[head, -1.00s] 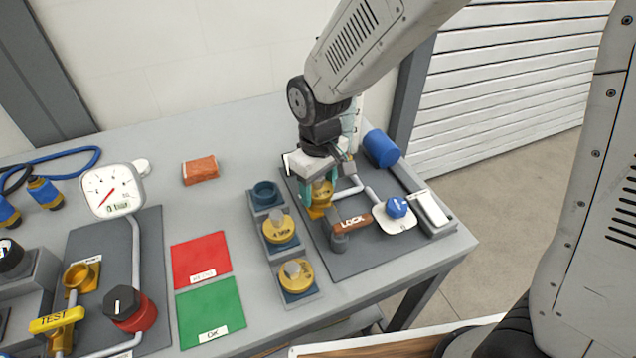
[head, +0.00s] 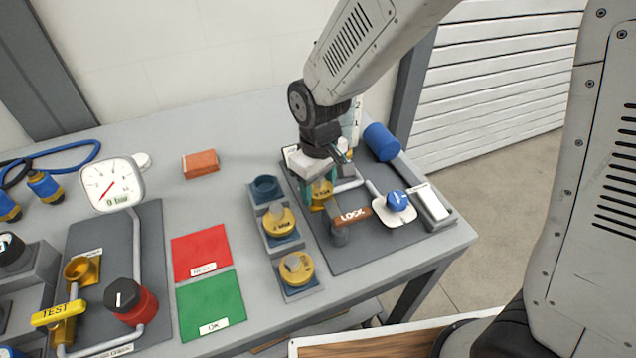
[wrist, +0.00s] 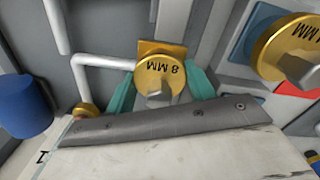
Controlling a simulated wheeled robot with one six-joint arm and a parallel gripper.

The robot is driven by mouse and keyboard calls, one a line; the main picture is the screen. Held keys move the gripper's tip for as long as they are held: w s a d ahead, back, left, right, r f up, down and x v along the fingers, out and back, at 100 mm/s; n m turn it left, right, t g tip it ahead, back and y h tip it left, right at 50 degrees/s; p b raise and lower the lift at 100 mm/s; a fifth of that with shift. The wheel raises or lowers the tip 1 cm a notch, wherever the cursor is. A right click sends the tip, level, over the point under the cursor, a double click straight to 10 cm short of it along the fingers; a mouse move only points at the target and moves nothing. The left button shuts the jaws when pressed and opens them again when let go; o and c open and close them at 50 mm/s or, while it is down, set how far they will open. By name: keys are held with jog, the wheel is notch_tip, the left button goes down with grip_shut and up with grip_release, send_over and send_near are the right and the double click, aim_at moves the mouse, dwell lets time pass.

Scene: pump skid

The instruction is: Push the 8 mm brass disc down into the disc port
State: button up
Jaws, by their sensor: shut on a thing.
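My gripper (head: 319,188) is at the right-hand panel, with its teal fingers pointing down. It is shut on the 8 mm brass disc (head: 321,196), whose "8 MM" marking and grey grip tab show in the wrist view (wrist: 160,78). The disc is at a square brass block, which I take for the disc port (wrist: 152,47); its edge shows behind the disc. How deep the disc sits in the port is hidden by the disc and fingers.
A brown LOCK lever (head: 353,215) stands close in front of my gripper. A blue knob (head: 397,201) and a blue cylinder (head: 381,143) are to the right. A grey rack (head: 259,222) with two other brass discs and an empty blue holder (head: 265,187) is to the left.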

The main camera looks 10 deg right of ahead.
jog(key=o, duration=1.2)
jog(key=shift+c, duration=0.2)
jog(key=shift+r, duration=0.1)
notch_tip(320, 180, up, 8)
jog(key=shift+f, duration=0.15)
jog(key=shift+s+d+f, duration=0.1)
jog(key=shift+s+d, duration=0.05)
jog(key=shift+s, duration=0.15)
jog(key=s+d+r+m, duration=0.4)
jog(key=s+d+r, duration=0.2)
jog(key=s+d, duration=0.3)
jog(key=s+d+r+m+t, duration=0.1)
jog(key=s+d+r+m, duration=0.2)
jog(key=s+d+r, duration=0.3)
jog(key=s+d, duration=0.4)
jog(key=d, duration=0.1)
jog(key=shift+d+m, duration=0.2)
jog(key=shift+m, duration=0.2)
